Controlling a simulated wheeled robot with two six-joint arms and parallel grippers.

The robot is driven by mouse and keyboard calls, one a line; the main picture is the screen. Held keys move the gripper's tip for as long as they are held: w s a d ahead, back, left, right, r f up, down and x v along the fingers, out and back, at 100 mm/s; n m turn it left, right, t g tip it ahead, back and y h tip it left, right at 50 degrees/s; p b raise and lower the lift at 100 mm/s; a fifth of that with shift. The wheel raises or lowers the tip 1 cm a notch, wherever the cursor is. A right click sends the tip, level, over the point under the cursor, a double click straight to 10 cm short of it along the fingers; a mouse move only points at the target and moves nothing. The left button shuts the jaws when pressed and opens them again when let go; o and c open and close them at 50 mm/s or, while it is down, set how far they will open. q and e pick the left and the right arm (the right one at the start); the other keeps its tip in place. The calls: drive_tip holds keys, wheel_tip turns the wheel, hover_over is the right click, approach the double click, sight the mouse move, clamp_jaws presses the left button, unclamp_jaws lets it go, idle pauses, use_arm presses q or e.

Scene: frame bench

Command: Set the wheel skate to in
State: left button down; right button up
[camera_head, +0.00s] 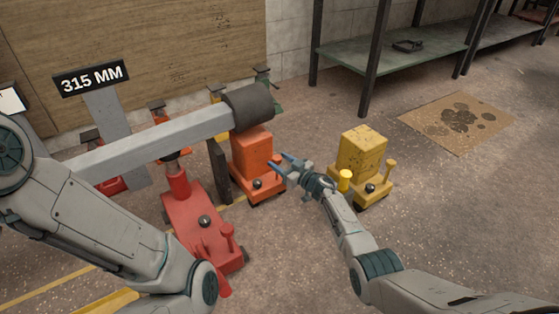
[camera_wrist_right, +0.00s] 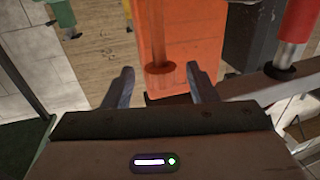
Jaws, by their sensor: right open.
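An orange wheeled skate (camera_head: 252,150) with a blocky body stands on the floor below the dark cylinder (camera_head: 249,106) at the end of a grey beam. It has a dark ball knob (camera_head: 257,184) and a short orange post beside my right gripper's fingers. My right gripper (camera_head: 284,164) is open at the skate's right side. In the right wrist view the orange body (camera_wrist_right: 178,35) fills the middle, and its round-ended orange post (camera_wrist_right: 160,76) shows between the two spread fingers (camera_wrist_right: 160,85); contact cannot be told. My left arm shows at left, but its gripper is out of view.
A yellow wheeled unit (camera_head: 361,155) stands right of my right gripper. A red jack (camera_head: 200,228) stands left under the grey beam (camera_head: 150,141). A dark upright plate (camera_head: 219,172) stands between jack and orange skate.

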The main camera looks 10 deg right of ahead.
drive_tip(key=p+v, duration=0.4)
drive_tip(key=v, duration=0.2)
drive_tip(key=shift+s+d, duration=0.15)
drive_tip(key=shift+s, duration=0.15)
